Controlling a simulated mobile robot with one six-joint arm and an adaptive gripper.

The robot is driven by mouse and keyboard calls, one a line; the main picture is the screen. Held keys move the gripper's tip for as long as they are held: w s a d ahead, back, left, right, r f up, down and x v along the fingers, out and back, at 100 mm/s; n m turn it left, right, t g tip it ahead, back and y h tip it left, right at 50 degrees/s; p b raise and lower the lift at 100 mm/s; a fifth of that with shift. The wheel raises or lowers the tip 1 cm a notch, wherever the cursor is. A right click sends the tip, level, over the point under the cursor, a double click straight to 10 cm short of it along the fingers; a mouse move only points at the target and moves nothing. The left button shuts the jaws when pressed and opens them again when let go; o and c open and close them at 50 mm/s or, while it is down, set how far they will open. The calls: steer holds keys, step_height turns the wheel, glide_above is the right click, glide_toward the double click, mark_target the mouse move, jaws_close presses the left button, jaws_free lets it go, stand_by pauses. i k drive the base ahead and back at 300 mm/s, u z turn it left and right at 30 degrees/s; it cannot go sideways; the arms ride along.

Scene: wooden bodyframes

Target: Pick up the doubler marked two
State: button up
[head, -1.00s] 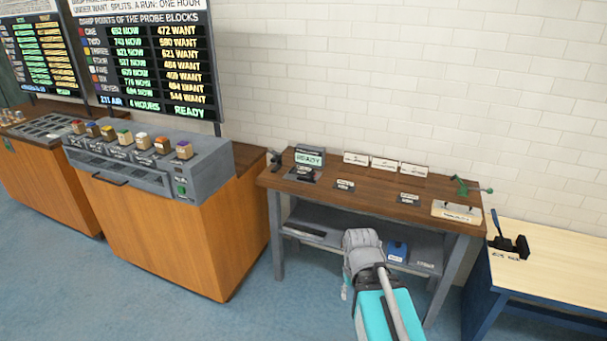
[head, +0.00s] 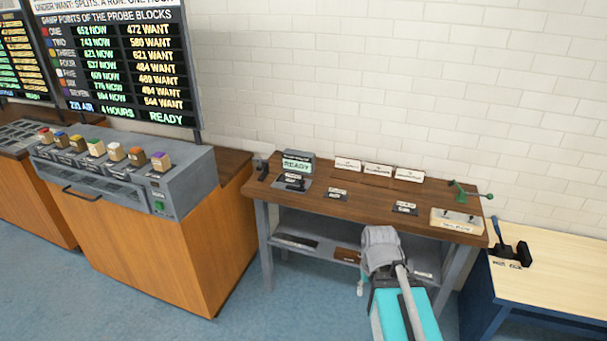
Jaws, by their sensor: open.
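I cannot make out which thing is the doubler marked two; the small labels are too blurred to read. On the wooden bench top, one small dark piece with a pale label (head: 336,194) lies near the middle. Another dark labelled piece (head: 405,208) lies further right. A dark piece (head: 295,183) sits in front of the display reading READY (head: 297,166). My grey and teal arm reaches up in front of the bench, its grey joint over the lower shelf. I cannot make out my gripper's jaws.
The bench (head: 370,205) has white signs (head: 378,169) at the back and a green clamp-like tool (head: 465,193) by a pale board (head: 458,221) at right. A lower shelf (head: 320,243) holds dark and brown items. A grey console (head: 120,170) stands left, a pale table (head: 550,260) right.

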mark_target(290, 178)
steer(key=z, duration=0.15)
steer(key=i, duration=1.5)
steer(key=u, duration=0.75)
